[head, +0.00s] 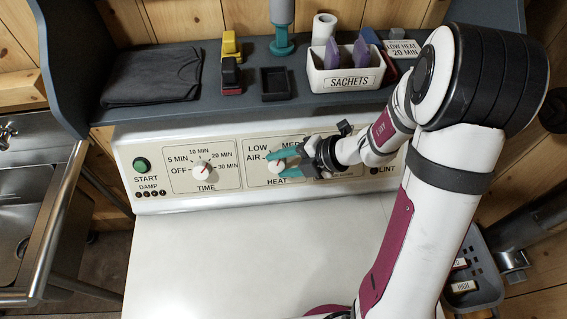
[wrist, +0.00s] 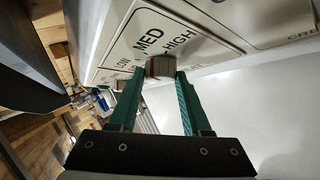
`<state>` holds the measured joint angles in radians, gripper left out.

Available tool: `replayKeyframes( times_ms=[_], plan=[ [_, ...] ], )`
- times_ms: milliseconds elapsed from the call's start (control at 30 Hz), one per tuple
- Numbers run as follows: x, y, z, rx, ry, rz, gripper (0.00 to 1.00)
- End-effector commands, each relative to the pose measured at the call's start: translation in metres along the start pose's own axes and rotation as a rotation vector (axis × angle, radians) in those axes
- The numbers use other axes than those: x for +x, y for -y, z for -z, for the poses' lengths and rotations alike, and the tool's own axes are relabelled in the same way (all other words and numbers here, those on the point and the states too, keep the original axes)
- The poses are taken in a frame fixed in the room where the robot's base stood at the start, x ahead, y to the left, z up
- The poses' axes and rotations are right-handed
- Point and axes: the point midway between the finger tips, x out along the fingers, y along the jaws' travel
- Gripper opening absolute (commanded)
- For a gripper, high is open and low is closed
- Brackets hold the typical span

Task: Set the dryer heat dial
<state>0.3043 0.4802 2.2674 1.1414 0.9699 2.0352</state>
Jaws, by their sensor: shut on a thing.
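The dryer's heat dial (head: 275,165) is a round cream knob on the control panel, on the section marked HEAT. It also shows in the wrist view (wrist: 160,66), between the tips of my green fingers. My gripper (head: 284,164) is shut on the heat dial. LOW and AIR show left of the dial in the head view, and part of MED shows above it. MED and HIGH are readable in the wrist view. My gripper hides the right part of the heat section in the head view. The dial's pointer direction is unclear.
The time dial (head: 203,171) and green start button (head: 142,165) are to the left on the panel. A card (head: 403,49) on the shelf reads LOW HEAT 20 MIN. A white SACHETS box (head: 347,82) stands on the shelf. The white dryer top (head: 215,260) is clear.

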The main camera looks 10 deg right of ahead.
Motion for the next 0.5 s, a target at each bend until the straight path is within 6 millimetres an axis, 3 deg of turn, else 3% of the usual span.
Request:
replayKeyframes(
  times_ms=[500],
  plan=[
    [0.0019,-0.0081,0.0015,-0.295,0.024,0.345,0.00]
  ],
)
